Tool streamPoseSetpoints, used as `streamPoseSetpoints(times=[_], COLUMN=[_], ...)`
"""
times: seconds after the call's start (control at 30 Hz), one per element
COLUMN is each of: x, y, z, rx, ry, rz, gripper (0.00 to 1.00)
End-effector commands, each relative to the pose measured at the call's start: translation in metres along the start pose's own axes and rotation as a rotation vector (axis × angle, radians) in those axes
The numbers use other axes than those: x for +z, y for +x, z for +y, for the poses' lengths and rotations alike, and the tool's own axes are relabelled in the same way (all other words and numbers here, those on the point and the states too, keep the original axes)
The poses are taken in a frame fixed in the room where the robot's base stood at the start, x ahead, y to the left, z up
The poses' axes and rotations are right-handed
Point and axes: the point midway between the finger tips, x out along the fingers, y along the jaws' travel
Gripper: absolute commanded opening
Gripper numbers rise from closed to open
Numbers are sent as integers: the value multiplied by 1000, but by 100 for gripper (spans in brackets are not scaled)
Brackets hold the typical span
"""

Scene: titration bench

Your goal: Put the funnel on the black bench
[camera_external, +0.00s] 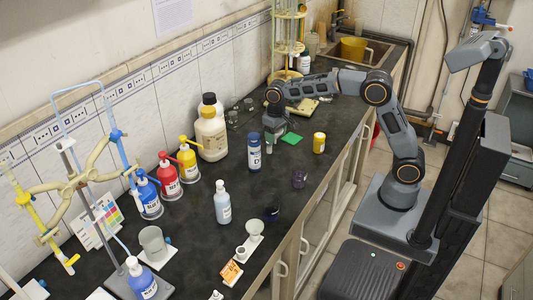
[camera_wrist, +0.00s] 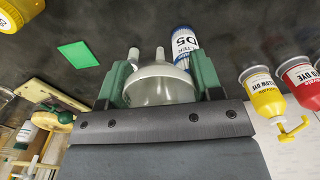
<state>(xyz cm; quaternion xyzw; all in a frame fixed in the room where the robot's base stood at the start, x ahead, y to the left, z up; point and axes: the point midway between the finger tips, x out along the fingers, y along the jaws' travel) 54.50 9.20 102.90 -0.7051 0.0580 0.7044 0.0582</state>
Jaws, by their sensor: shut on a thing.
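My gripper (camera_wrist: 160,80) is shut on the funnel (camera_wrist: 158,88), a pale translucent cone whose wide mouth faces the wrist camera. The green fingers are on either side of it. In the outside view my gripper (camera_external: 274,138) is low over the black bench (camera_external: 330,155), left of the green square and behind the dark blue bottle. The funnel is mostly hidden there by the fingers. I cannot tell whether it touches the bench.
The dark blue bottle (camera_external: 254,152) stands close in front of my gripper. A green square (camera_external: 292,138) and a yellow jar (camera_external: 319,143) are to its right. Large beige bottles (camera_external: 211,135) stand by the wall. Clear bench lies between the green square and the purple cup (camera_external: 299,179).

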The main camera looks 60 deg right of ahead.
Motion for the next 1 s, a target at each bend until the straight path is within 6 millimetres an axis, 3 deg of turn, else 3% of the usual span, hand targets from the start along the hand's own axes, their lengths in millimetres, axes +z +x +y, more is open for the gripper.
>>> streamPoseSetpoints(times=[0.03, 0.27, 0.47, 0.6, 0.8, 1.0], x=[-1, 11, 48, 88, 144, 177], y=[-5, -9, -6, -2, 6, 11], z=[-25, -142, -240, -301, -362, -390], rx=[1, 2, 3, 3, 4, 2], ry=[-36, -185, -312, -399, -492, -542], rz=[-2, -3, -2, -2, -2, 0], gripper=[34, 34, 34, 34, 34, 34])
